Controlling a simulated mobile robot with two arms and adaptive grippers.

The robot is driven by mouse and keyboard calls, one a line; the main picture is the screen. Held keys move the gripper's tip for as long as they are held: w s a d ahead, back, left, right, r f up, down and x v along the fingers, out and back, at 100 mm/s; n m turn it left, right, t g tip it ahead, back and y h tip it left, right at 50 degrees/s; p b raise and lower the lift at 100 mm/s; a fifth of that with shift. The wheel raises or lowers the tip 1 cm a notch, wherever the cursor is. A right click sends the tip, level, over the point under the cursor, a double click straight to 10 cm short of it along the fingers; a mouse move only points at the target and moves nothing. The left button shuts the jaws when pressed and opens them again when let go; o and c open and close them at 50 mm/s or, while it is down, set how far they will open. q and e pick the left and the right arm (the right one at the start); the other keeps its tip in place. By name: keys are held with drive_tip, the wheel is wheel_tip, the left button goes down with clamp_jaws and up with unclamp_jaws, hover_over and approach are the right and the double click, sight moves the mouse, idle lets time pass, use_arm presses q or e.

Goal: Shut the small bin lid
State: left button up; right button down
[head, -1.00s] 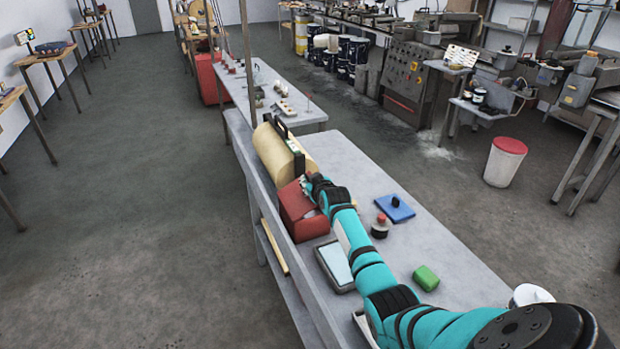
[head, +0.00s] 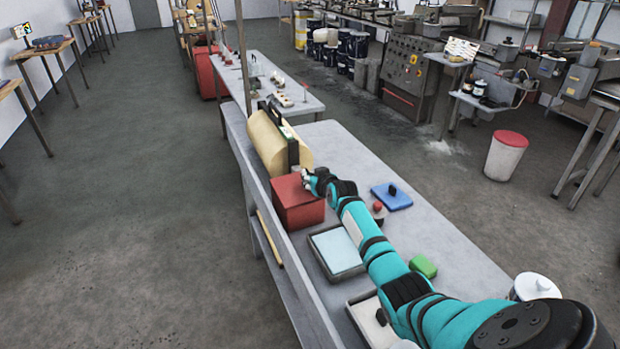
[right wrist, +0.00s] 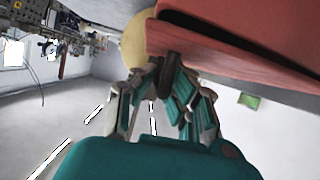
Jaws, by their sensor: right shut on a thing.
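The small red bin (head: 299,214) stands on the grey bench, next to the large cream cylinder. Its red lid (head: 290,188) lies about level over the top in the head view. In the right wrist view a dark gap shows between the red lid (right wrist: 235,67) and the other red part, so I cannot tell if it is fully seated. My right gripper (head: 307,178) is at the lid's right edge. In the right wrist view the gripper (right wrist: 168,82) is shut on a dark knob (right wrist: 172,66) at that edge. My left gripper is not in view.
A shallow grey tray (head: 345,273) lies in front. The bench's right side is mostly clear.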

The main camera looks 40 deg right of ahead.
drive_tip(key=shift+s+d+f, duration=0.1)
drive_tip(key=shift+s+f, duration=0.1)
drive_tip(key=shift+f, duration=0.35)
drive_tip(key=c, duration=1.4)
unclamp_jaws()
drive_tip(key=shift+f, duration=0.2)
drive_tip(key=shift+r, duration=0.35)
drive_tip(key=r, duration=1)
drive_tip(key=shift+w+d+r, duration=0.15)
drive_tip(key=shift+d+r, duration=0.05)
